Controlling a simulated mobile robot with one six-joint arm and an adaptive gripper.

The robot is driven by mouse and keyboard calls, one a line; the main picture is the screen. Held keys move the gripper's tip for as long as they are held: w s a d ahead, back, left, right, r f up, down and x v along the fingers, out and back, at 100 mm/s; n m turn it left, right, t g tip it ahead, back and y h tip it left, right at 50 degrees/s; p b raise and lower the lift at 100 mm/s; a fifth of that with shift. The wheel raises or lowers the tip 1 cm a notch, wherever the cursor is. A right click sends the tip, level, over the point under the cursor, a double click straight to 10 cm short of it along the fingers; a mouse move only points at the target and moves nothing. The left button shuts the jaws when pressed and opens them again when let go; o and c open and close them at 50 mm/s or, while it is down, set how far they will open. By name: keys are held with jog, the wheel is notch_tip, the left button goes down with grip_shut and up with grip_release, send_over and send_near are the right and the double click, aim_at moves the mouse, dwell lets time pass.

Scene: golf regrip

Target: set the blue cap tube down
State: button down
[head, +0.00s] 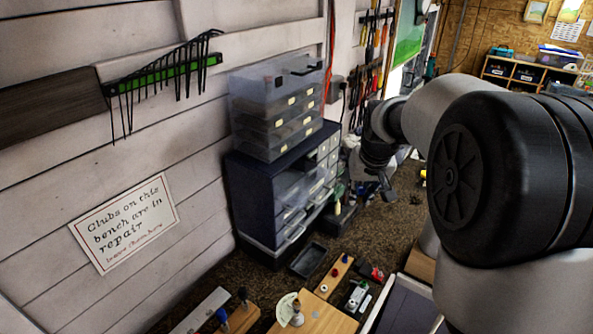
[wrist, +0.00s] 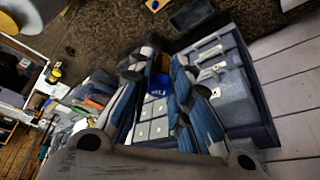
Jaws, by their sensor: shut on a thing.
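In the wrist view, my gripper (wrist: 160,64) has its two fingers closing in from both sides on a small tube with a bright blue cap (wrist: 158,84). The blue end faces the camera, and the rest of the tube is mostly hidden between the fingers. In the head view my gripper (head: 386,186) hangs above the bench, to the right of the drawer cabinet. The tube cannot be made out there.
A dark drawer cabinet (head: 252,197) with clear cases (head: 262,112) on top stands against the wall. A small dark tray (head: 308,260), a wooden block with small parts (head: 333,278) and another wooden board (head: 315,318) lie on the brown bench (head: 268,288).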

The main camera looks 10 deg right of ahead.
jog(key=p, duration=0.5)
send_over(295, 191)
jog(key=s, duration=0.2)
jog(key=shift+w+a+f, duration=0.1)
jog(key=shift+w+f, duration=0.15)
jog(key=shift+f, duration=0.35)
notch_tip(295, 191, down, 5)
jog(key=shift+r+p, duration=0.1)
jog(key=shift+p, duration=0.35)
jog(key=shift+w+f, duration=0.15)
jog(key=shift+f, duration=0.05)
jog(key=shift+f, duration=0.2)
jog(key=c, duration=1.8)
grip_release()
jog(key=shift+o, duration=0.2)
